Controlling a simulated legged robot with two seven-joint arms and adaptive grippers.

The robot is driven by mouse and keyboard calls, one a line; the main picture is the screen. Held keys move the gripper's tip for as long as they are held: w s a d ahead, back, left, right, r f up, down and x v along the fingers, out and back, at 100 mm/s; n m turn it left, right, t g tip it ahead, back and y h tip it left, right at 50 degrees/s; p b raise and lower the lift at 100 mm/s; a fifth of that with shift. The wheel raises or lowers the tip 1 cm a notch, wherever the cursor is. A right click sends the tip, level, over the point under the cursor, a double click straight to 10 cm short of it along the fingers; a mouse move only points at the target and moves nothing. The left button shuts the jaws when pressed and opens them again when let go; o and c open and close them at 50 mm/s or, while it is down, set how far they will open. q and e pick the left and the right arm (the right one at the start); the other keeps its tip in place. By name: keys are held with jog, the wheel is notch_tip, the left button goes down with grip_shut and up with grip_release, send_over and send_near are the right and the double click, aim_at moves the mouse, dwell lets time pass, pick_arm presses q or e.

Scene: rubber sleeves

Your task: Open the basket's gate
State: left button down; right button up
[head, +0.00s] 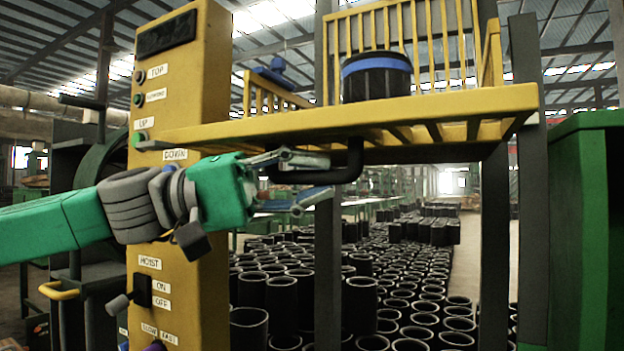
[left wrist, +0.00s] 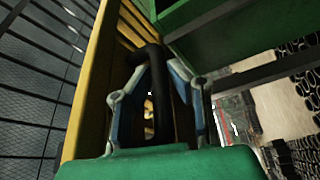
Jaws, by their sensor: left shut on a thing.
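The yellow slatted basket (head: 405,35) stands raised at the upper middle of the head view. Its front yellow panel, the gate (head: 440,108), lies about flat and juts toward me, with slats visible underneath. A black bar handle (head: 353,160) hangs below the gate's edge. My left gripper (head: 325,176) reaches in from the left and is shut on this handle. In the left wrist view, the fingers (left wrist: 160,78) flank the black handle (left wrist: 151,54) beside the yellow slats. My right gripper is not in view.
A black rubber sleeve with a blue band (head: 376,78) stands in the basket. A yellow control column (head: 180,80) with buttons is close behind my left arm. Several black sleeves (head: 400,290) cover the floor below. A green cabinet (head: 590,230) stands at right.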

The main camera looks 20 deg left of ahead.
pick_arm(q)
jog(key=c, duration=1.5)
grip_release()
jog(key=shift+c, duration=0.2)
jog(key=v, duration=1.2)
jog(key=shift+w+f, duration=0.1)
jog(key=shift+f, duration=0.05)
